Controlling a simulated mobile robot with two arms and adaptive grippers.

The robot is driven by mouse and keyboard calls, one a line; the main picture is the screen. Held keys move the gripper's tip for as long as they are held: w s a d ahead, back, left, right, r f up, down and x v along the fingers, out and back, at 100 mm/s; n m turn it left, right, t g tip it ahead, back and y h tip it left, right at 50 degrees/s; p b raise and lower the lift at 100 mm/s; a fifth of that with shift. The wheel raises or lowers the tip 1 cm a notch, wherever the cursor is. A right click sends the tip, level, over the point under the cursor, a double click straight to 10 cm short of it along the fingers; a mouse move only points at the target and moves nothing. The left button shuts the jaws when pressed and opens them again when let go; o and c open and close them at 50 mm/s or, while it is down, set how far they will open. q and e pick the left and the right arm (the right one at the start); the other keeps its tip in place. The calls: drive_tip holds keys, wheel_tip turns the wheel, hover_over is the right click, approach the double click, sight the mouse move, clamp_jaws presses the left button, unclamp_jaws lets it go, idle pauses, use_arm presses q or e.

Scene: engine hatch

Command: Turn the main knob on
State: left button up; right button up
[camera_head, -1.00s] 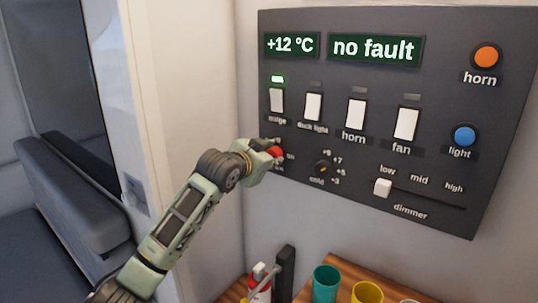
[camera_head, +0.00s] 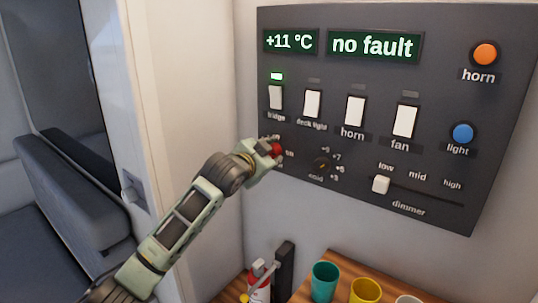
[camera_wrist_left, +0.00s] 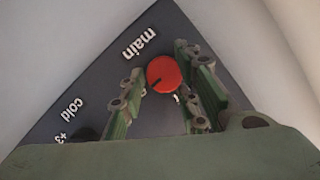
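The red main knob (camera_head: 277,150) sits at the lower left of the dark control panel (camera_head: 450,207). My left gripper (camera_head: 270,149) is at the knob and partly hides its labels. In the left wrist view the knob (camera_wrist_left: 162,73) lies between the two fingers of my left gripper (camera_wrist_left: 160,65), beside the word "main". A dark mark shows on the knob's face. The right finger is very close to the knob or touching it; a small gap shows on the left finger's side. My right gripper is not in view.
A small dark temperature knob (camera_head: 321,166) is just right of the main knob. Switches stand above, and a dimmer slider (camera_head: 381,184) is lower right. Cups, including a teal one (camera_head: 324,281), stand on the wooden surface below. A white wall (camera_head: 190,80) is at the left.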

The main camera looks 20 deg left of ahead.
use_arm(q)
drive_tip(key=shift+o, duration=1.2)
drive_tip(key=shift+s+d+f, duration=0.1)
drive_tip(key=shift+d+f, duration=0.2)
drive_tip(key=shift+f, duration=0.15)
drive_tip(key=shift+r, duration=0.1)
drive_tip(key=shift+a+r, duration=0.15)
drive_tip(key=shift+a, duration=0.05)
drive_tip(key=v, duration=1.2)
